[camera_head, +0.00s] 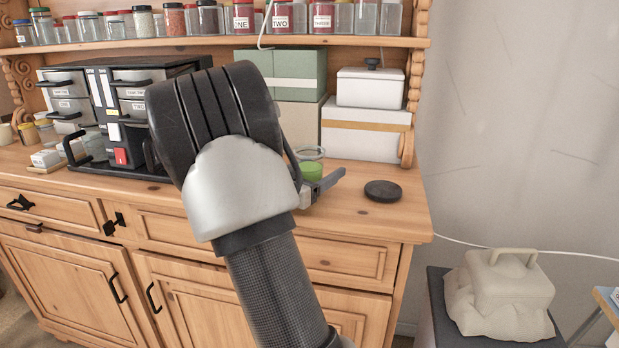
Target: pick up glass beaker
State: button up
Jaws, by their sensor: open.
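A clear glass vessel with green contents (312,170), which looks like the glass beaker, stands on the wooden dresser top (375,211). Its round rim shows, but its lower part is partly hidden by my gripper. My gripper (317,178) is open at the vessel, with one finger in front of it at the right and another dark part at its left edge. I cannot tell whether the fingers touch the glass. My arm hides much of the gripper.
A black round lid (382,191) lies to the right. White boxes (366,132) and green boxes (300,70) stand behind. A black drawer organizer (130,90) is at left. Jars (243,17) line the shelf above. The right end of the dresser top is mostly clear.

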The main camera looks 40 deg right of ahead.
jog(key=c, duration=1.4)
jog(key=shift+r, duration=0.15)
notch_tip(320, 180, up, 10)
jog(key=shift+f+p, duration=0.1)
jog(key=shift+p, duration=1.05)
jog(key=o, duration=0.6)
grip_shut()
